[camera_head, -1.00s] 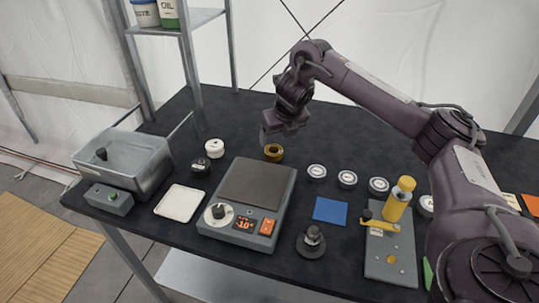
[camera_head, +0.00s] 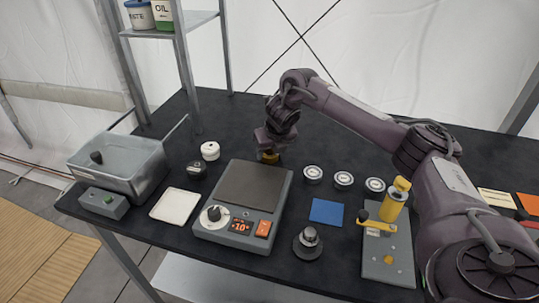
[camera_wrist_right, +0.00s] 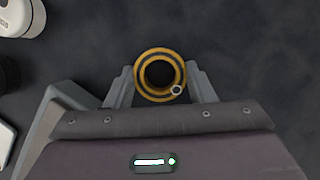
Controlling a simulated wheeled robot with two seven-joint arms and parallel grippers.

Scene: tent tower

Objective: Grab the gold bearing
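The gold bearing (camera_head: 269,157) is a ring on the black table behind the heating plate, partly hidden under my right gripper (camera_head: 272,150). In the right wrist view the bearing (camera_wrist_right: 160,76) shows from above as gold and dark rings around a dark hole. The two fingers of my right gripper (camera_wrist_right: 161,82) stand on either side of it, very close to its rim. I cannot tell whether they touch it or are clamped on it. My left gripper is not in view.
The heating plate (camera_head: 249,185) stands just in front of the bearing. A white round part (camera_head: 210,151) and a dark one (camera_head: 196,169) lie to the left. Several white-topped tins (camera_head: 313,174) line up to the right. A metal basin (camera_head: 120,160) stands at the far left.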

